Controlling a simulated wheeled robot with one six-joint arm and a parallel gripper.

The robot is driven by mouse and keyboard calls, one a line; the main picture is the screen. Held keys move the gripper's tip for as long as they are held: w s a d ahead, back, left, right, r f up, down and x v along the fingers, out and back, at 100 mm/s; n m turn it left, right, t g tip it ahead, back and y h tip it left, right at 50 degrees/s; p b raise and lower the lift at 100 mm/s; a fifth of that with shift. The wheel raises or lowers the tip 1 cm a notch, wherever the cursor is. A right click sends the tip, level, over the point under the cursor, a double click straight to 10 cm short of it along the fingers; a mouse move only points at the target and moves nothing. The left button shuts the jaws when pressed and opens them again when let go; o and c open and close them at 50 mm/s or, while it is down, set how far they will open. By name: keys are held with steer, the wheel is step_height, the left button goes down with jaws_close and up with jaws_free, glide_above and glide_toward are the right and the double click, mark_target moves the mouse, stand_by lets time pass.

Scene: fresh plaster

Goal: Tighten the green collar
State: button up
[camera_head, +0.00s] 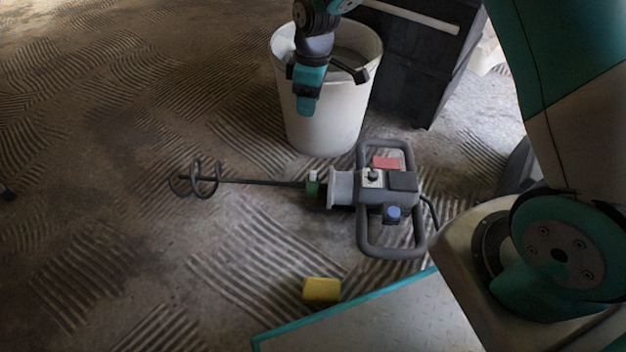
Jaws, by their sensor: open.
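A grey hand mixer (385,190) with a looped handle frame lies on the floor in the middle of the view. Its dark shaft (255,182) runs left to a spiral paddle (198,179). The green collar (313,184) sits on the shaft where it meets the mixer's pale neck; a small light piece shows on its top. How tight the collar is cannot be told. My gripper (338,78) is above and in front of the white bucket, up from the collar in the picture. It is open, with nothing seen between its jaws, and stands apart from the mixer.
The white bucket (320,125) stands just behind the mixer, with a dark crate-like box (405,75) to its right. A yellow sponge-like block (321,290) lies in front. My own base and arm fill the right side.

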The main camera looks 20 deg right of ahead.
steer(key=n+b, duration=0.1)
steer(key=b, duration=0.1)
glide_toward(313, 171)
steer(key=shift+h, duration=0.3)
steer(key=f+b, duration=0.6)
steer(key=f, duration=0.1)
steer(key=s+a+f+b, duration=0.1)
steer(key=f+b, duration=0.2)
steer(key=shift+f, duration=0.35)
jaws_close()
steer(key=shift+w+g, duration=0.1)
steer(key=shift+g, duration=0.2)
